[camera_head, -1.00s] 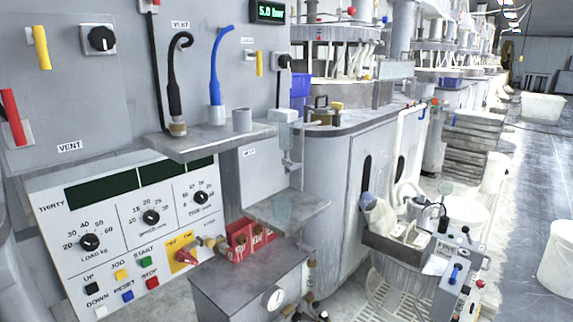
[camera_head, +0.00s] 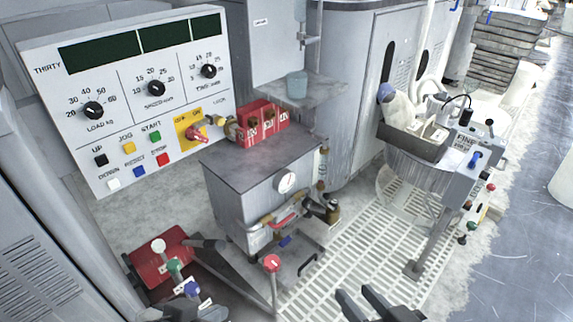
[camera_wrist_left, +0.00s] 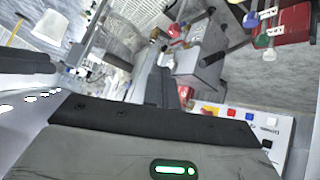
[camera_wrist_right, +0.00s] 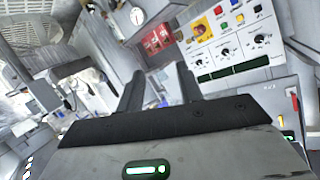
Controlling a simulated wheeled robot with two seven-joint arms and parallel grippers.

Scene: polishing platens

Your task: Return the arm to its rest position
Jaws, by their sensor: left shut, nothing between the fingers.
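My left gripper (camera_wrist_left: 158,85) is shut and empty, its dark fingers close together in the left wrist view. It points over the floor near the small grey cabinet. Little of it can be made out at the bottom edge of the head view. My right gripper (camera_head: 367,303) shows as two dark fingers at the bottom centre of the head view. The fingers stand apart with nothing between them, also in the right wrist view (camera_wrist_right: 158,88). Both grippers look clear of the things around them.
The control panel (camera_head: 175,105) is at the left. The grey cabinet (camera_head: 240,190) with red boxes (camera_head: 262,120) stands in the middle. A red base (camera_head: 150,272) with coloured knobs is low left. A cup (camera_head: 297,85) sits on a shelf. Floor grating (camera_head: 360,245) is open at right.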

